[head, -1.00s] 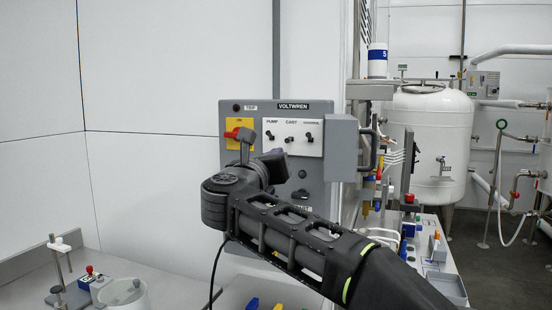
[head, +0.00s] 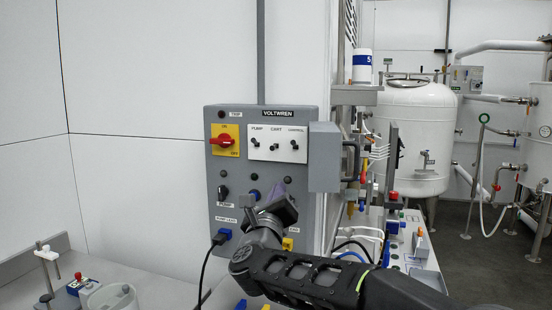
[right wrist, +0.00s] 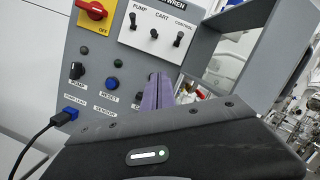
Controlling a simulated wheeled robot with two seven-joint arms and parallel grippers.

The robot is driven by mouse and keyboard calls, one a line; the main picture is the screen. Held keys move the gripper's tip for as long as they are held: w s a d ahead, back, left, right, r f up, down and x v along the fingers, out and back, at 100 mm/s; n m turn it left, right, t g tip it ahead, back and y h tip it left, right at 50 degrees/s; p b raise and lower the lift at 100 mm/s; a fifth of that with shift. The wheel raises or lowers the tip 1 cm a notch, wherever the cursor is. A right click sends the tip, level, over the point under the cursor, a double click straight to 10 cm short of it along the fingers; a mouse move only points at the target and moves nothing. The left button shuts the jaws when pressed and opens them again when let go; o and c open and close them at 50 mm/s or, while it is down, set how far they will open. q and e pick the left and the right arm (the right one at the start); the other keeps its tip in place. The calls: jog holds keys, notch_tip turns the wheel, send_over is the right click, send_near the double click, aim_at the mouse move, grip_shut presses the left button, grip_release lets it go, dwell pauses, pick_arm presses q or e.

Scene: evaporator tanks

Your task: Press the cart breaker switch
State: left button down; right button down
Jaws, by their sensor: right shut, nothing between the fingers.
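The cart breaker switch (head: 275,147) is the middle small black toggle under the CART label on the white plate of the grey VOLTWREN panel (head: 212,175). It also shows in the right wrist view (right wrist: 154,33), where its lever seems to sit lower than the pump toggle (right wrist: 133,18) and the control toggle (right wrist: 179,38). My right gripper (head: 272,192) is shut and empty, below the toggles and in front of the panel's lower half. Its purple fingers show in the right wrist view (right wrist: 158,92), apart from the cart switch. My left gripper is not in view.
A red rotary handle on a yellow plate (head: 225,140) is left of the toggles. A grey box (head: 325,157) juts out at the panel's right side. A black cable (head: 206,268) hangs from a blue plug at lower left. A white tank (head: 405,130) stands behind.

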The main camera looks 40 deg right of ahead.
aim_at(274, 147)
jog(key=p+x, duration=0.5)
jog(key=x, duration=0.5)
jog(key=shift+d+r, duration=0.1)
jog(key=shift+r, duration=0.05)
jog(key=shift+w+a+r+p, duration=0.2)
jog(key=shift+w+r+p, duration=0.15)
jog(key=shift+r+p, duration=0.25)
jog(key=shift+w+a+r+p, duration=0.2)
jog(key=shift+w+r+p, duration=0.1)
jog(key=shift+r+p, duration=0.25)
jog(key=shift+w+a+r+p, duration=0.2)
jog(key=shift+a+r+p, duration=0.1)
jog(key=shift+r+p, duration=0.05)
jog(key=shift+f, duration=0.1)
jog(key=shift+b, duration=0.7)
